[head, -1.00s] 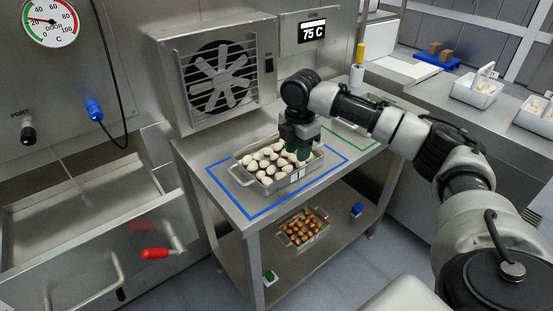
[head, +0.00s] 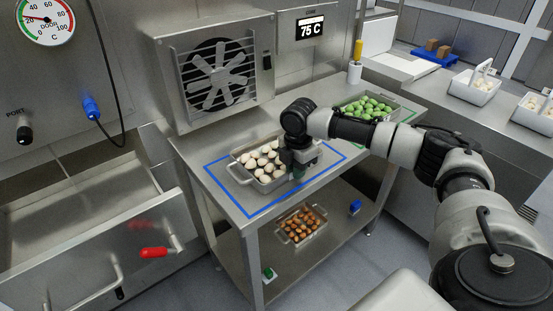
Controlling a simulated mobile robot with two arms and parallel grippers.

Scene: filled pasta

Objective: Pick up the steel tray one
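The steel tray (head: 236,172), filled with pale round filled pasta, stands inside the blue outline on the steel table. My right gripper (head: 298,172) points down at the tray's right front side, close to or touching its rim. It covers that part of the tray, and no number can be read there. Its fingertips are too small and dark to tell whether they are open or shut. My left gripper is not in view.
A tray of green pieces (head: 366,105) stands at the table's back right, by my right arm. A tray of brown pieces (head: 301,224) is on the lower shelf. A fan unit (head: 217,75) stands behind the table.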

